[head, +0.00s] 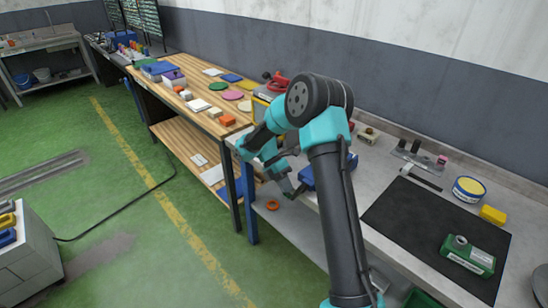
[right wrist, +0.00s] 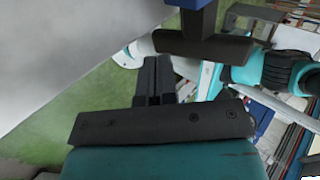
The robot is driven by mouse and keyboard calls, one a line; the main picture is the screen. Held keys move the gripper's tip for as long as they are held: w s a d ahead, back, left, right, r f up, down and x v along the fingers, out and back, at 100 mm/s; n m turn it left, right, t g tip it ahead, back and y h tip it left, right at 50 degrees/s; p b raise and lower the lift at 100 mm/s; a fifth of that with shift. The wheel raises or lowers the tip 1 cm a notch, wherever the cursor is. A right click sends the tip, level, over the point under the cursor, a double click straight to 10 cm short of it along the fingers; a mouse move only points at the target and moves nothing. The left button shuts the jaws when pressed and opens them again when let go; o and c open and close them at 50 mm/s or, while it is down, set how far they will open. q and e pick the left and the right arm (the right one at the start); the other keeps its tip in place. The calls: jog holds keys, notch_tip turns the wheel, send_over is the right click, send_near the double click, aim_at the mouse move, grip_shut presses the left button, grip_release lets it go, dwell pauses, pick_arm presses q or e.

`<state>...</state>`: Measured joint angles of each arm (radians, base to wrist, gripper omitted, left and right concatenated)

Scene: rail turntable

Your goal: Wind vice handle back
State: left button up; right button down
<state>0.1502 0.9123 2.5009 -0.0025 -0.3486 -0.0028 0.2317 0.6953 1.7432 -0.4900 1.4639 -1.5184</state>
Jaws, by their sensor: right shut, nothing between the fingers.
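The blue vice (head: 307,179) is at the front left edge of the grey workbench, partly hidden behind my right arm in the head view. In the right wrist view a blue part (right wrist: 190,5) with a dark bar below it shows at the top, likely the vice. I cannot make out the vice handle clearly in either view. My right gripper (head: 297,192) is at the bench's front edge, just left of the vice. Its dark fingers (right wrist: 153,63) are together and empty in the right wrist view, apart from the dark bar. My left gripper is not in view.
A black mat (head: 411,222) on the bench bears a green box (head: 468,256). A wooden table (head: 195,90) with many small parts adjoins at left. An orange ring (head: 272,205) lies below the bench top.

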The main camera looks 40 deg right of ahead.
jog(key=v, duration=1.5)
jog(key=shift+w+r, duration=0.2)
jog(key=shift+r, duration=0.1)
jog(key=c, duration=1.8)
grip_release()
